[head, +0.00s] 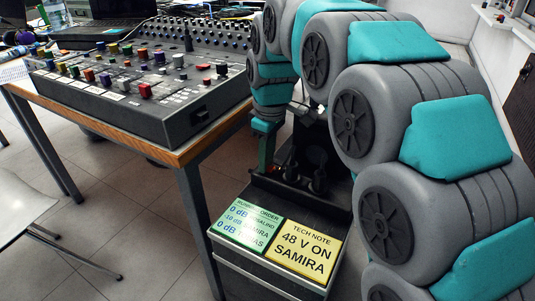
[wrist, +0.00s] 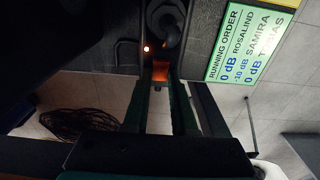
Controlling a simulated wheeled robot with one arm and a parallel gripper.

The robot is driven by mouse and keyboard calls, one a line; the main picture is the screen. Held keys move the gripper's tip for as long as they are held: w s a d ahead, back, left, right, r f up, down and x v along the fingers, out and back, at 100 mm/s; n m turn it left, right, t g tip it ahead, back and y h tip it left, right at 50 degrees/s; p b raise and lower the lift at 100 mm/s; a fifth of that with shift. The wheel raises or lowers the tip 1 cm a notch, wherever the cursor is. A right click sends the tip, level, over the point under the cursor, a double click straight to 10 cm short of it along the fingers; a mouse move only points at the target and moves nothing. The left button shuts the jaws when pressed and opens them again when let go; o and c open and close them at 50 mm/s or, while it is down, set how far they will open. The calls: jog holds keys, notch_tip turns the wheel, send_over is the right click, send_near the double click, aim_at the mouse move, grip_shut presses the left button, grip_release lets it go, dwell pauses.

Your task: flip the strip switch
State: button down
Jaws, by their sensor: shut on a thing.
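The strip (head: 285,184) is a black bar on the dark cabinet top, with black plugs (head: 318,180) in it. In the wrist view its near end shows an orange-lit switch (wrist: 161,71) and a small glowing lamp (wrist: 147,49). My gripper (wrist: 163,82) has its dark fingertips at the switch, one on either side, and is shut on it. In the head view my gripper (head: 264,150) comes down at the left end of the strip; my arm hides part of the strip. The switch's tilt cannot be made out.
A green running-order card (head: 240,222) and a yellow tech-note card (head: 303,250) lie on the cabinet's front. A wooden table (head: 150,127) with a mixing console (head: 150,95) stands close on the left. Coiled cable (wrist: 85,124) lies on the floor. A white chair (head: 22,205) is at far left.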

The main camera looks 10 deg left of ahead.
aim_at(269, 167)
jog(key=c, duration=0.7)
grip_release()
jog(key=shift+r, duration=0.1)
jog(key=r, duration=0.7)
jog(key=shift+s+d+r, duration=0.1)
jog(key=shift+d+r, duration=0.15)
jog(key=shift+r, duration=0.05)
